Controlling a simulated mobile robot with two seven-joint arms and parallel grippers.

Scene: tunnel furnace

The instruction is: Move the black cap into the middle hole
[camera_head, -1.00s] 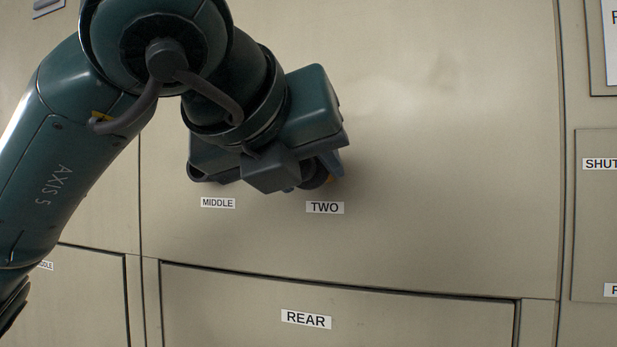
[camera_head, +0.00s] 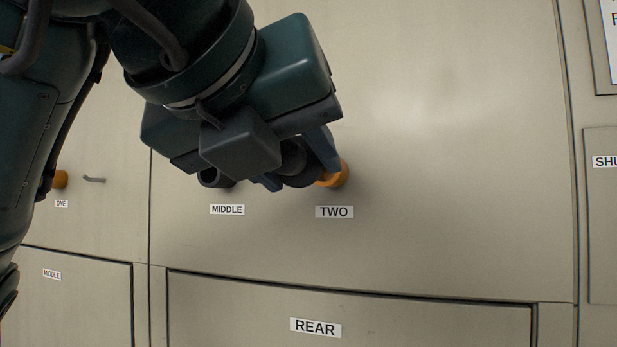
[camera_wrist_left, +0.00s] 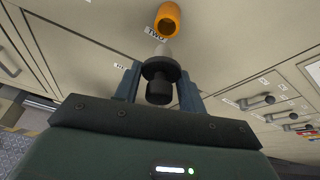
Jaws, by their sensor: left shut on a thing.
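The black cap (camera_wrist_left: 160,82) is held between the two fingers of my left gripper (camera_head: 297,168), which is shut on it. In the head view the cap (camera_head: 299,163) is partly hidden by the fingers. It is just left of the orange ring of hole TWO (camera_head: 337,174), overlapping its edge in the picture. In the left wrist view the orange ring (camera_wrist_left: 168,18) appears open and apart from the cap. The middle hole (camera_head: 211,179), a dark ring above the MIDDLE label (camera_head: 227,209), is left of the cap and partly covered by my gripper.
The beige panel (camera_head: 450,190) is clear to the right. An orange fitting (camera_head: 60,179) labelled ONE and a small handle (camera_head: 94,180) are at the left. A REAR panel (camera_head: 420,325) is below. Several dark handles (camera_wrist_left: 260,101) show at the right in the wrist view.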

